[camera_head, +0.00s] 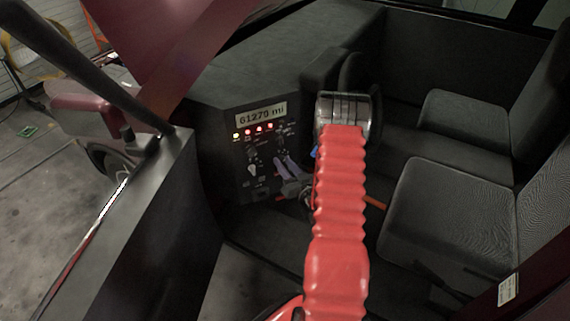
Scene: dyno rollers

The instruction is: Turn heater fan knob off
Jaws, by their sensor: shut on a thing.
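The dark control panel (229,158) is in the head view, left of centre. Its upper part has a display reading "61270 mi" and a row of small lit lamps. Pale controls, including a light knob (252,170), are on its lower left. My gripper (281,160) reaches in from the right, with its greyish-purple fingers against the right part of the panel. The fingers are shut on a small control there, which they mostly hide. I take it to be the heater fan knob, but its label and pointer position are too small to read.
My red sleeved arm crosses the middle of the view. Dark seats (440,215) fill the right side. The open door (125,235) stands at the left, and the dashboard top (255,75) lies above the panel. A dark footwell is below.

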